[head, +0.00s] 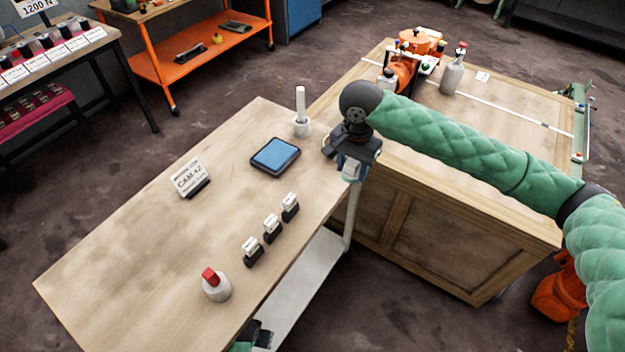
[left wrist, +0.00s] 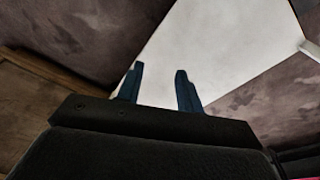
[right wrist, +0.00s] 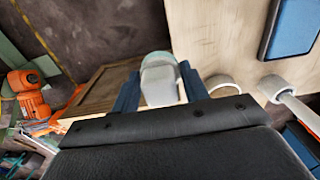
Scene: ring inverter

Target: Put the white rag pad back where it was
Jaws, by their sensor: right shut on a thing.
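My right gripper (head: 352,160) is shut on the white rag pad (head: 350,173), a small white block with a teal part. It holds the pad at the right edge of the near wooden table (head: 130,240), by the gap to the wooden cabinet. In the right wrist view the pad (right wrist: 158,85) sits between the fingers. A white ring-shaped holder (right wrist: 222,84) lies just right of the fingers there; in the head view my gripper mostly hides that spot. My left gripper (left wrist: 158,85) is open and empty, above a pale surface; the head view shows only part of it at the bottom edge.
A white rod in a round base (head: 301,115) and a blue tray (head: 275,156) stand near the right gripper. Several small items line the table: black stands with white tops (head: 272,228), a red-topped bottle (head: 215,285), a sign (head: 188,177). The cabinet (head: 470,210) stands right.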

